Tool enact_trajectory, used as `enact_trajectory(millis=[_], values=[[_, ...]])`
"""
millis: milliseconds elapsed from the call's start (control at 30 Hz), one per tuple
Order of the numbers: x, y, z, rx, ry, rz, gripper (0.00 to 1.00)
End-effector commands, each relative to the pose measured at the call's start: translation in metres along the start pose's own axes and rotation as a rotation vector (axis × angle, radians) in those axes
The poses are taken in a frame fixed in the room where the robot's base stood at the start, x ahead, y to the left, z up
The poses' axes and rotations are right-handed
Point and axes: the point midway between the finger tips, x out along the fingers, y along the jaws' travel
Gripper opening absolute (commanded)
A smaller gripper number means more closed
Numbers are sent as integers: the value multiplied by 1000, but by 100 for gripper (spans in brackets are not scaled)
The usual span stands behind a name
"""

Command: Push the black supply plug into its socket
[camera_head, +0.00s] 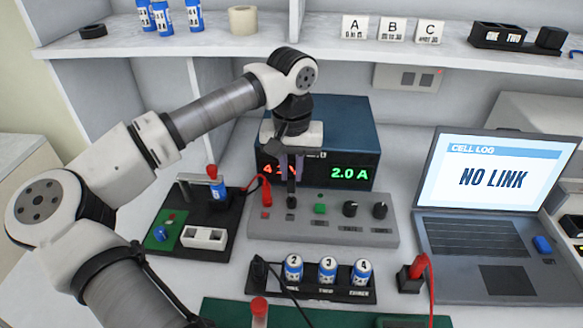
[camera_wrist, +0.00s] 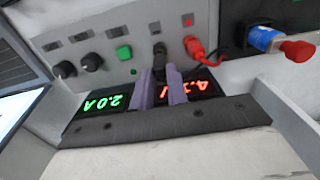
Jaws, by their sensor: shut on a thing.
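The black supply plug (camera_head: 291,192) is upright between the fingers of my gripper (camera_head: 290,172), over the sloping grey panel of the power supply. Its lower end meets the panel at the black socket position; I cannot tell how deep it sits. In the wrist view the purple fingers of my gripper (camera_wrist: 163,90) are shut on the plug (camera_wrist: 160,57), beside the red plug (camera_wrist: 194,47). The socket opening is hidden under the plug. The red plug (camera_head: 266,185) stands on the panel to its left with a red lead.
The blue supply box (camera_head: 345,125) with lit readouts stands close behind my gripper. A black board (camera_head: 180,250) is at left, a rack of blue cells (camera_head: 328,270) in front, and a laptop (camera_head: 490,175) reading "NO LINK" at right. Knobs (camera_head: 350,208) rise right of the plug.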

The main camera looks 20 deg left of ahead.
Motion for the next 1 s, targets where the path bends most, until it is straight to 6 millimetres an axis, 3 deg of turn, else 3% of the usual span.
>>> enact_trajectory(millis=[1000], values=[[24, 0, 0, 0, 0, 0, 0]])
